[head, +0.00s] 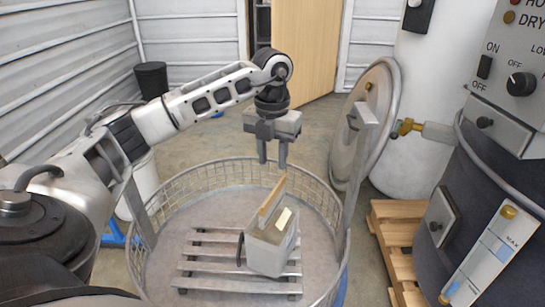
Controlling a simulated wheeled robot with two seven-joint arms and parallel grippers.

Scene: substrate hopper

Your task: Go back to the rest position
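My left arm comes in from the left and reaches over the round mesh basket. My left gripper (273,160) points down above the far part of the basket. Its two fingers are apart, with nothing between them. A grey box (266,252) with a pale label and a brown board (272,198) at its top stands slightly turned on the slatted rack (215,265) inside the basket (180,182). The gripper is above and behind the box, clear of it. My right gripper is not in the view.
A round metal lid (372,120) stands open at the basket's right. A dark control cabinet (500,160) and a wooden pallet (395,235) are at the right. A black bin (151,79) is at the back left, and a wooden door (303,45) stands at the back. Floor shows behind the basket.

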